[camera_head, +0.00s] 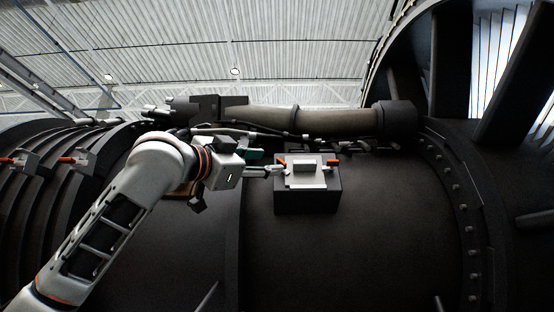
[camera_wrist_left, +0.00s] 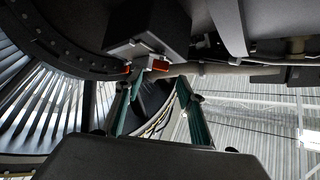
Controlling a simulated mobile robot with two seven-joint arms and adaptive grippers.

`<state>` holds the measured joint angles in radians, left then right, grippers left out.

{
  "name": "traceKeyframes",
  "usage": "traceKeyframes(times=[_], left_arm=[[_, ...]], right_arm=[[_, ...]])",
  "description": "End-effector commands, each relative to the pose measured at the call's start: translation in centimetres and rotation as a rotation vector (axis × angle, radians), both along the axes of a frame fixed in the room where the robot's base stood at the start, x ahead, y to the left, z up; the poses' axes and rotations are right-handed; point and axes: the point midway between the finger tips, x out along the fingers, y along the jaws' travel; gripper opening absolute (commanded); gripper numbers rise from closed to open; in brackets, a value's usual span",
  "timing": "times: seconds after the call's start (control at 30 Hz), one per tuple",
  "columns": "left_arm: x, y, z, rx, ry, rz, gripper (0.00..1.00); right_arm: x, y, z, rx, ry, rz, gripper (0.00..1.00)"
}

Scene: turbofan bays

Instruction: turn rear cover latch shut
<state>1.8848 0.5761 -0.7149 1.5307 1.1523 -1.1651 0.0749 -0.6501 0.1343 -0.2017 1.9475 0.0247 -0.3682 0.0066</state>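A dark box (camera_head: 307,205) on the engine casing carries a light grey cover (camera_head: 306,180) with an orange latch handle at each side, the left one (camera_head: 281,163) and the right one (camera_head: 332,163). I cannot tell which is the rear cover latch. My left gripper (camera_head: 268,171) reaches in from the left, its tips close to the left handle. In the left wrist view its green fingers (camera_wrist_left: 158,82) stand apart, with the box (camera_wrist_left: 152,28) and an orange handle (camera_wrist_left: 158,65) just beyond the tips. Contact cannot be made out. My right gripper is not in view.
A thick pipe (camera_head: 315,121) and thin lines run along the casing above the box. More orange handles (camera_head: 68,160) sit on the ribbed section at the left. A bolted flange (camera_head: 462,205) stands at the right. The casing below the box is mostly clear.

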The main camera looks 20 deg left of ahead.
Motion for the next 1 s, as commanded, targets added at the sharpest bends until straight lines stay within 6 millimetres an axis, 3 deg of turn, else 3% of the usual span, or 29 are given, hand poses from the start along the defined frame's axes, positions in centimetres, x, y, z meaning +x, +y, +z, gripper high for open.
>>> traceKeyframes(times=[0.3,0.67,0.8,0.83,1.0], left_arm=[[3.7,-1.5,1.3,0.001,0.000,0.000,0.39],[4.2,-1.7,1.4,0.001,-0.003,0.001,0.39],[4.2,-1.7,1.4,0.001,-0.003,0.001,0.05],[4.2,-1.7,1.4,0.001,-0.003,0.001,0.00],[4.1,-1.7,1.3,-0.001,-0.003,0.002,0.01]], right_arm=[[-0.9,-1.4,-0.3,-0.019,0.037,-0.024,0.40],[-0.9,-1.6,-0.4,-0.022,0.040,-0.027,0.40],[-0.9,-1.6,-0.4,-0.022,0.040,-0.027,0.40],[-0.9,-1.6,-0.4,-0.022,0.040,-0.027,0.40],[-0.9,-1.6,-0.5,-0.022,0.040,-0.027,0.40]])
